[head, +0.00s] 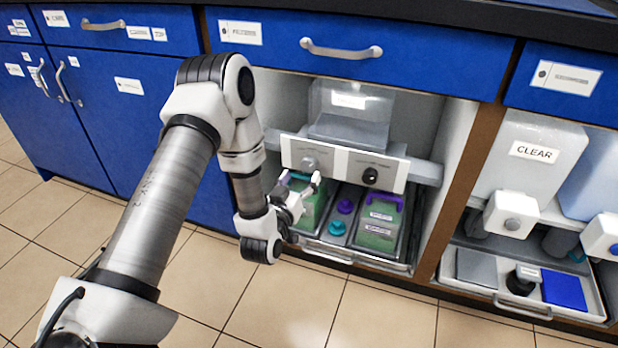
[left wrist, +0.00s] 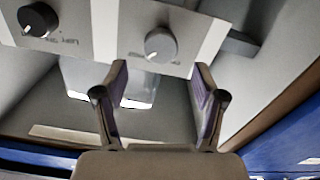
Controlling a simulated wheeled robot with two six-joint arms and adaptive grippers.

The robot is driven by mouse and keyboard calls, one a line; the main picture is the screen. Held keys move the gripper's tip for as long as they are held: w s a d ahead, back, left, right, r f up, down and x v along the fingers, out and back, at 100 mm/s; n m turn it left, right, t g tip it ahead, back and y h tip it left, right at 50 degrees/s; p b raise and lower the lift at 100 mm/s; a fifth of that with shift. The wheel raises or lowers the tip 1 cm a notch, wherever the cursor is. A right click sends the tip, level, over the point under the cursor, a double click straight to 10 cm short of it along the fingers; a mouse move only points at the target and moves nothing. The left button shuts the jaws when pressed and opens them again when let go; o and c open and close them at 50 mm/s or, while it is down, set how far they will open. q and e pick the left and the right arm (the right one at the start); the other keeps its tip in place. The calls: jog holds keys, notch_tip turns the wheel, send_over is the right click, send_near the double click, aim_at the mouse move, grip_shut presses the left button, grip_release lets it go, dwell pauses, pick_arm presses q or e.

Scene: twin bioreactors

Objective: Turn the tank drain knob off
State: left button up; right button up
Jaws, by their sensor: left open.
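A white panel (head: 328,160) inside the open cabinet bay carries two round knobs. The grey knob (head: 309,163) is on its left half and the black knob (head: 370,175) on its right half. In the left wrist view, the grey knob (left wrist: 160,45) appears just beyond my fingertips, and the black knob (left wrist: 38,18) is at upper left. The small lettering beside the knobs is too blurred to read. My left gripper (head: 301,182) is open and empty, just below the grey knob. Its two fingers (left wrist: 160,78) are spread apart, not closed on the knob. My right gripper is not in view.
A clear tank (head: 350,112) stands behind the panel. Below is a tray (head: 345,257) with green containers and small purple and teal items. A wooden divider (head: 462,190) separates the right bay with the "CLEAR" tank (head: 520,175). Blue drawers (head: 430,55) overhang above.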

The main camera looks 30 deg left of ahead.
aim_at(308, 166)
pick_arm(q)
jog(key=b+x, duration=0.1)
jog(key=x, duration=0.3)
jog(key=shift+w+f+b, duration=0.15)
jog(key=shift+w+b, duration=0.2)
jog(key=shift+b, duration=0.05)
jog(key=shift+w+a, duration=0.15)
jog(key=shift+w, duration=0.15)
jog(key=c, duration=1.1)
jog(key=shift+c, duration=0.2)
